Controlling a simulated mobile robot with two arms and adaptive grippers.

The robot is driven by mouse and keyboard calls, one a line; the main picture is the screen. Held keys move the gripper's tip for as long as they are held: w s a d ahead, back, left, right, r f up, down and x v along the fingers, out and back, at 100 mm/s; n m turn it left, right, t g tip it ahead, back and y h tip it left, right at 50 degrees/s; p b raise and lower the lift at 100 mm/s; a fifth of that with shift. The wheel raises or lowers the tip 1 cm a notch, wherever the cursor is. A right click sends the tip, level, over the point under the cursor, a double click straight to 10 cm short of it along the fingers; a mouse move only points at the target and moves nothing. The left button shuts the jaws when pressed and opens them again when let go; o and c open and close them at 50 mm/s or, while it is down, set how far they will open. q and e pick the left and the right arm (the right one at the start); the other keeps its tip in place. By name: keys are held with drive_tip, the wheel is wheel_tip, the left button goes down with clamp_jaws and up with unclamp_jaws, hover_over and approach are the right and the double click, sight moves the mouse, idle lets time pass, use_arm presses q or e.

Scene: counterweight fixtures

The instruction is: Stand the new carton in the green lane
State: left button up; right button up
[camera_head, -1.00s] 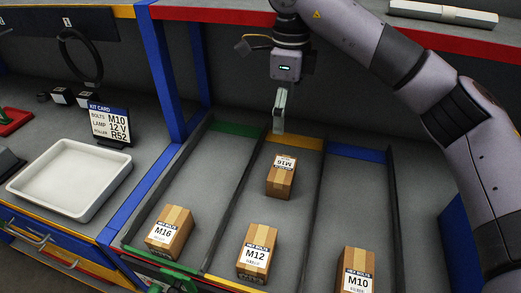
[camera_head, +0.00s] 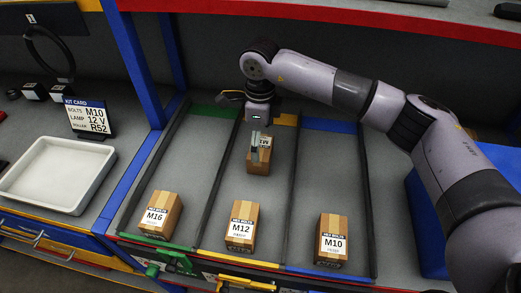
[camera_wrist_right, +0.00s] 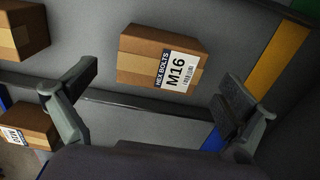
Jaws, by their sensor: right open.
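The new carton, labelled M16 (camera_head: 262,155), stands at the back of the middle, yellow-marked lane, with its label upside down in the head view. In the right wrist view, the M16 carton (camera_wrist_right: 165,60) shows its top and label between and beyond the fingers. My right gripper (camera_head: 255,145) is open just above it and partly hides it; no contact is visible. The fingers also show wide apart in the wrist view (camera_wrist_right: 160,82). The green lane (camera_head: 213,111) is on the left, with another M16 carton (camera_head: 160,215) at its front. My left gripper is out of view.
An M12 carton (camera_head: 241,226) stands at the front of the yellow lane and an M10 carton (camera_head: 332,241) at the front of the blue lane. Dark dividers (camera_head: 293,195) separate the lanes. The green lane is clear behind its front carton. A white tray (camera_head: 57,174) is left.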

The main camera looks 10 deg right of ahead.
sight(261, 147)
drive_tip(key=shift+f+p, duration=0.5)
drive_tip(key=shift+f, duration=1.2)
drive_tip(key=c, duration=1.6)
drive_tip(key=shift+r, duration=0.1)
drive_tip(key=shift+c, duration=0.3)
